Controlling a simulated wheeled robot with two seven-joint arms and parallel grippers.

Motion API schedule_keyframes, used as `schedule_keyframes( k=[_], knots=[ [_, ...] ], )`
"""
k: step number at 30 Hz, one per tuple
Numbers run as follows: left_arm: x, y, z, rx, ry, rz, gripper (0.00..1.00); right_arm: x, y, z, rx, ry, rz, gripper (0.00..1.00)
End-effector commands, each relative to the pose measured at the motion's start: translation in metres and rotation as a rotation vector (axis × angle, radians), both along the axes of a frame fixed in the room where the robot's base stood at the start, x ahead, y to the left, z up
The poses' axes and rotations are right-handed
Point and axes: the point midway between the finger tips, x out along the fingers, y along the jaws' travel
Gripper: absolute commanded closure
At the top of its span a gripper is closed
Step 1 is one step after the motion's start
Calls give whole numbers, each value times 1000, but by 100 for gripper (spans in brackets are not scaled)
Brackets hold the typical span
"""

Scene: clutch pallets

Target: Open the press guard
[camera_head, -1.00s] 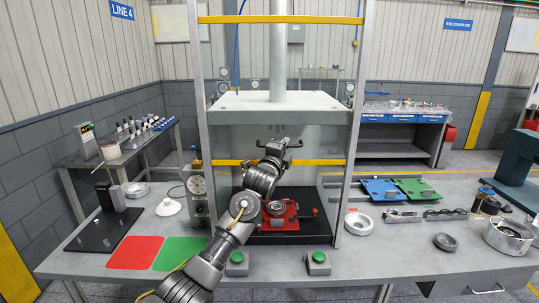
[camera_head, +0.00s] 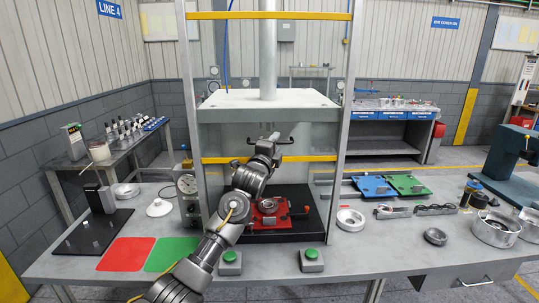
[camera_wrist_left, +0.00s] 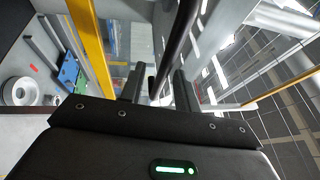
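The press guard is a tall grey frame with an upper yellow bar (camera_head: 268,15) and a lower yellow bar (camera_head: 308,159). It stands down in front of the press. My left gripper (camera_head: 270,140) is at the lower yellow bar, near the middle of the guard. In the left wrist view its two fingers (camera_wrist_left: 158,88) stand apart. A dark round bar (camera_wrist_left: 178,40), perhaps the guard handle, runs between or just beyond them; I cannot tell whether they touch it. The yellow bar (camera_wrist_left: 90,45) passes to the left there. My right gripper is in neither view.
A red fixture (camera_head: 281,212) sits on a black base inside the press. Two green-button boxes (camera_head: 230,262) (camera_head: 312,260) stand at the table's front edge. A gauge unit (camera_head: 188,198) is left of the guard. Blue (camera_head: 373,187) and green (camera_head: 408,185) trays lie to the right.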

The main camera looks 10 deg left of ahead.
Motion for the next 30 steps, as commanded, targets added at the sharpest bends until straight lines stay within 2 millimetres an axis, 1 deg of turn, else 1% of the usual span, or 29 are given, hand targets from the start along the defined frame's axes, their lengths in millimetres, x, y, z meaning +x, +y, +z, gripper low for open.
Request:
schedule_keyframes(
  k=[1,6,12,15,18,21,30],
  knots=[
    [-6,1,-5,0,-2,-1,68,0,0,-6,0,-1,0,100],
    [-35,6,-11,1,-2,-2,68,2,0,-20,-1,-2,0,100],
    [-69,12,-16,0,-3,-2,68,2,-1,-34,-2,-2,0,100],
    [-81,15,-18,1,-1,-1,68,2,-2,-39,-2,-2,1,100],
    [-90,16,-18,1,-1,-2,68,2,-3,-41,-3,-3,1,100],
    [-94,17,-18,0,-1,-2,68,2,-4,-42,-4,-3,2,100],
    [-95,17,-17,0,0,-1,68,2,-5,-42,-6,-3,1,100]
  ],
)
